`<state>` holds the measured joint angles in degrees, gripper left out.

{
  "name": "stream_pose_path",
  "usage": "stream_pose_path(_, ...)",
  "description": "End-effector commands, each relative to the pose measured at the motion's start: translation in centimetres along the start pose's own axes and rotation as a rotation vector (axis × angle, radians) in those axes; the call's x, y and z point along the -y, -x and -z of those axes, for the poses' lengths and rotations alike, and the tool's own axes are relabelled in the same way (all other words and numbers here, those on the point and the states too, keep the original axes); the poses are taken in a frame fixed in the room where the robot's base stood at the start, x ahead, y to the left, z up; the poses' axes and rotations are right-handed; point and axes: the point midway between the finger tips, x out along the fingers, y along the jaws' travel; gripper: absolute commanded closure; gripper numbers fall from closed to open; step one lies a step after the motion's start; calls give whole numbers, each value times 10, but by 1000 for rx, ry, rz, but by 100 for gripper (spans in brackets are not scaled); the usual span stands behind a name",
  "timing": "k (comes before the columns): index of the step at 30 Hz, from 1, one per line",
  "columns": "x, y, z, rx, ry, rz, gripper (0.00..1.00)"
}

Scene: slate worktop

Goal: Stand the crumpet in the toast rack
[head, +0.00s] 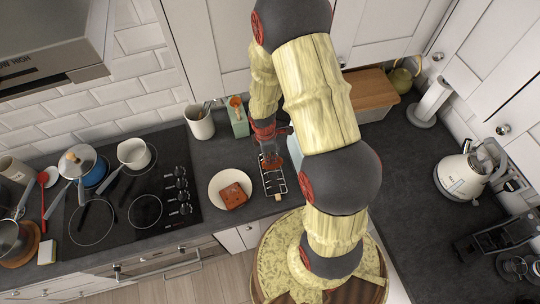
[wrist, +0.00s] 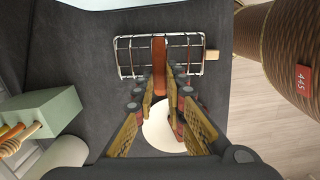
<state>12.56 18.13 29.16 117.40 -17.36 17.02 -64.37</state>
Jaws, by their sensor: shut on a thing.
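The toast rack (head: 282,187), a wire frame with a pale wooden handle, stands on the slate worktop right of a white plate. It also shows in the wrist view (wrist: 128,57). My gripper (head: 270,155) is over the rack's far part, pointing down. In the wrist view my gripper (wrist: 162,82) is shut on a reddish-brown slab, which I take as the crumpet (wrist: 160,58). The crumpet is upright, edge-on, across the rack's wires. Its lower edge is hidden, so I cannot tell whether it rests between the wires.
The white plate (head: 218,183) holds a square reddish-brown slice (head: 233,195). A green box (head: 238,121) with a honey dipper and a white utensil crock (head: 200,124) stand behind. The hob (head: 130,190) with pans is left. The worktop at right is clear before the kettle (head: 460,176).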

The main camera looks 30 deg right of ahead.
Motion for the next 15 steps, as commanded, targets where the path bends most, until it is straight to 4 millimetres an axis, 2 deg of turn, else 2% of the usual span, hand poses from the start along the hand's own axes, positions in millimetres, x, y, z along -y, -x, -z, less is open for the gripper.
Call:
stream_pose_path(3, 0, -14, 1, 0, 1, 0, 100)
stream_pose_path(15, 0, -46, 4, 0, 0, 0, 100)
